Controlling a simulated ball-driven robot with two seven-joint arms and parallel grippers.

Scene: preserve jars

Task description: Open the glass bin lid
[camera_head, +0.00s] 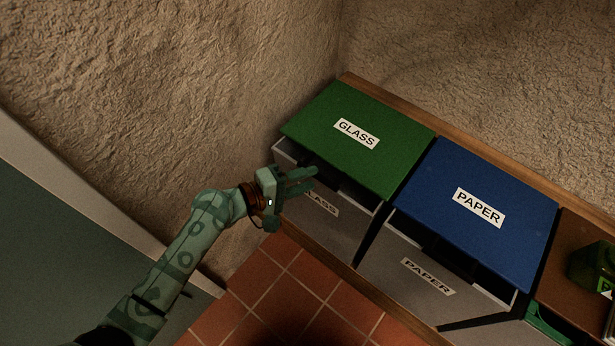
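The glass bin is a grey box (335,229) with a green lid (385,150) labelled GLASS, standing in the middle of the head view. The lid lies flat over the box, with a dark gap along its front edge. My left gripper (314,179) is at the front left of the glass bin, close to the lid's front edge. Its two fingers are apart with nothing seen between them. I cannot tell whether a finger touches the lid or the bin. The gripper hides part of the bin's front and its GLASS label. My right gripper is not in view.
The paper bin, with a blue lid (500,190), stands right of the glass bin. A brown surface with a green object (594,270) is at the far right. Rough walls rise behind and to the left. Red floor tiles (270,305) in front are clear.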

